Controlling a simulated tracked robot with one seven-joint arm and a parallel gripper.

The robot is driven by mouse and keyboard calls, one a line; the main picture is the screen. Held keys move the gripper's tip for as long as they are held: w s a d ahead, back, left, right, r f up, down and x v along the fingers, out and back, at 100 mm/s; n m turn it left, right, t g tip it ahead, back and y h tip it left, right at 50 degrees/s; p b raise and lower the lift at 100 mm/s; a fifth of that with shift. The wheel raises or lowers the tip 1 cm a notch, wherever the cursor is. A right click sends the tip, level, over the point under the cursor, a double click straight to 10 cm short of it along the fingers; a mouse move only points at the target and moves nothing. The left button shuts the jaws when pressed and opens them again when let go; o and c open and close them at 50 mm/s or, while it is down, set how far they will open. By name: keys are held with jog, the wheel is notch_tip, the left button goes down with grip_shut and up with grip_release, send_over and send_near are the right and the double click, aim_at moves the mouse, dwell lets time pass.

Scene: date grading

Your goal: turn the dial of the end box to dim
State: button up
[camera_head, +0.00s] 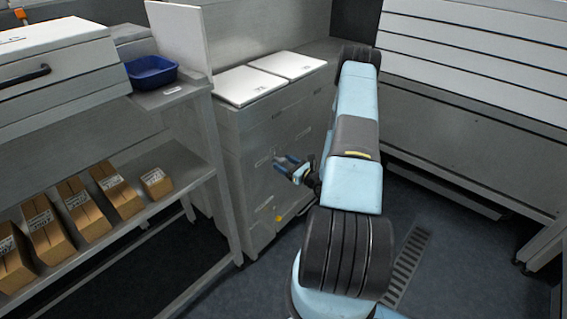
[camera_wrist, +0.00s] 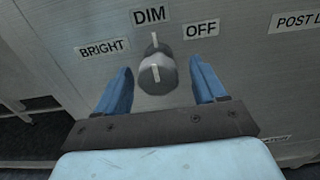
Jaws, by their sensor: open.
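The end box appears to be the grey cabinet (camera_head: 236,150) left of my arm. Its dial (camera_wrist: 156,76) is a dark round knob with a pale line on it, on a light panel. The panel carries the labels BRIGHT (camera_wrist: 104,49), DIM (camera_wrist: 150,15) and OFF (camera_wrist: 201,29). The pale line stands about upright, towards DIM. My gripper (camera_wrist: 160,66) is open, one blue finger on each side of the dial, with gaps showing between fingers and knob. In the head view my gripper (camera_head: 281,161) is at the cabinet's front; the dial cannot be made out there.
White lids (camera_head: 288,65) lie on the cabinet's top. A bench at the left bears a blue bin (camera_head: 150,72), with several cardboard boxes (camera_head: 116,190) on the shelf below. A large slatted grey unit (camera_head: 470,130) stands at the right. Dark floor shows between.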

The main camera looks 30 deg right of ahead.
jog(key=v, duration=1.2)
jog(key=shift+s, duration=0.15)
jog(key=w+a+r+n+g+y, duration=0.1)
jog(key=a+r+n+g+y, duration=0.45)
jog(key=r, duration=0.55)
jog(key=w+a+r+n+g+y, duration=0.2)
jog(key=a+r+n+g+y, duration=0.15)
jog(key=a+r+n, duration=0.55)
jog(key=s+a+r+n+g+h, duration=0.2)
jog(key=s+a+r+n+g, duration=0.15)
jog(key=r, duration=0.35)
jog(key=s+a+r+n+g+h, duration=0.2)
jog(key=s+a+r+n+g, duration=0.15)
jog(key=a+r, duration=0.2)
jog(key=s+a+r+n+t+h, duration=0.1)
jog(key=s+r+n+t+h, duration=0.3)
jog(key=s+r+n+h, duration=0.6)
jog(key=shift+s+a+r+t+h, duration=0.25)
jog(key=shift+s+r+h, duration=0.35)
jog(key=shift+s+r, duration=2.9)
jog(key=shift+d+n, duration=0.1)
jog(key=shift+n, duration=0.15)
